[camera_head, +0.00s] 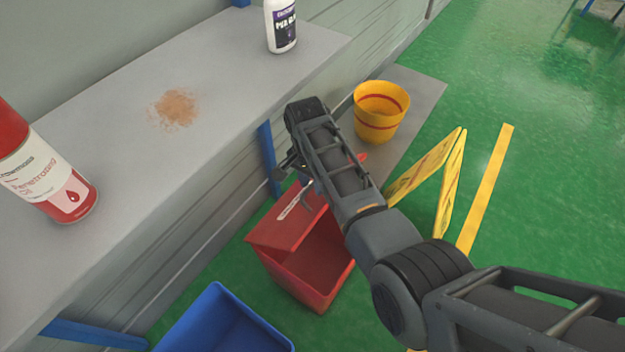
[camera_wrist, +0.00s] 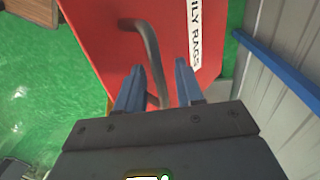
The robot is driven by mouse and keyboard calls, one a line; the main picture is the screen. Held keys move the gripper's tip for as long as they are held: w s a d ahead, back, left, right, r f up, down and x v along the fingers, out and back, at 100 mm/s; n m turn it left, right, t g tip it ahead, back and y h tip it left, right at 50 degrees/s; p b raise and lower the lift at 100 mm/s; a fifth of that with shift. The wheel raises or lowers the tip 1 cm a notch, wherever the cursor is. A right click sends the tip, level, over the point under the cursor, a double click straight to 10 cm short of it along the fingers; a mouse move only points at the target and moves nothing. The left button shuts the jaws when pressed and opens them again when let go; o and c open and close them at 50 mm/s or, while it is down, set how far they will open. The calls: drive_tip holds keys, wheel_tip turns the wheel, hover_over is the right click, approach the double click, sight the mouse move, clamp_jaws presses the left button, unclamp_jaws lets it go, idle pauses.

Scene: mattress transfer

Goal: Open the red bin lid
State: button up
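The red bin (camera_head: 310,262) stands on the green floor below the shelf. Its dark red inside shows in the head view. Its red lid (camera_head: 278,228) carries a white label strip, and a tilted lid panel shows beside the opening; how far it is raised is hard to tell. In the wrist view the red lid (camera_wrist: 105,45) fills the upper middle, with a label reading "ILY RAGS". A curved grey handle (camera_wrist: 150,45) rises from it. My gripper (camera_wrist: 158,75) is open, with its two fingers on either side of the handle. In the head view my arm partly hides the bin.
A blue bin (camera_head: 225,322) stands nearer, left of the red one. A yellow bucket (camera_head: 380,112) and a yellow folding sign (camera_head: 430,172) are beyond my arm. The grey shelf (camera_head: 200,60) holds a red spray can (camera_head: 45,170) and a white bottle (camera_head: 281,25).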

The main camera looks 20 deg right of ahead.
drive_tip(key=shift+d+r, duration=0.15)
idle(0.3)
drive_tip(key=shift+s+d, duration=0.1)
drive_tip(key=s+d+f+t+y+b, duration=0.1)
drive_tip(key=s+d+f+b, duration=0.4)
drive_tip(key=f, duration=0.4)
drive_tip(key=s+d+f+t+y+b, duration=0.1)
drive_tip(key=s+d+f+b, duration=0.2)
drive_tip(key=s+f+b, duration=0.45)
wheel_tip(320, 180, up, 7)
drive_tip(key=w+p, duration=0.1)
drive_tip(key=p, duration=0.3)
drive_tip(key=s+d+r+n+t+h+p, duration=0.1)
drive_tip(key=s+d+r+n+t, duration=0.1)
drive_tip(key=s, duration=0.5)
drive_tip(key=s+d+r+n+t+h+p, duration=0.1)
drive_tip(key=s+d+n+t+p, duration=0.1)
drive_tip(key=s, duration=0.6)
drive_tip(key=shift+d+r+n+t, duration=0.35)
drive_tip(key=shift+d+n+t, duration=0.25)
drive_tip(key=shift+t, duration=0.4)
